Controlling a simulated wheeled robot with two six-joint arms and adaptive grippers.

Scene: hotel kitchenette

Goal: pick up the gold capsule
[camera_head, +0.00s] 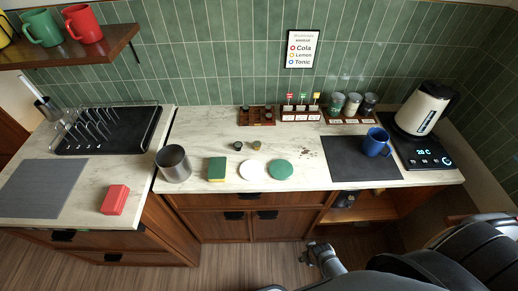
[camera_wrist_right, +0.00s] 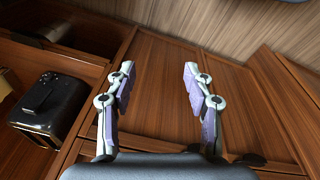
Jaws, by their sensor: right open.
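A small capsule with a gold-brown tint (camera_head: 256,146) sits on the marble counter, behind the white disc. A darker small capsule (camera_head: 238,146) sits just left of it. My right gripper (camera_head: 312,254) is low in front of the counter, below its top and well away from the capsules. In the right wrist view its two fingers (camera_wrist_right: 159,75) are spread apart with nothing between them, against wooden cabinet fronts. My left gripper is not in view.
A green-yellow sponge (camera_head: 217,169), white disc (camera_head: 252,171) and green disc (camera_head: 281,169) lie along the counter's front. A metal cup (camera_head: 173,164) stands left, a blue mug (camera_head: 376,142) right. Behind is a wooden capsule rack (camera_head: 257,115). A black appliance (camera_wrist_right: 55,108) sits in the open shelf.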

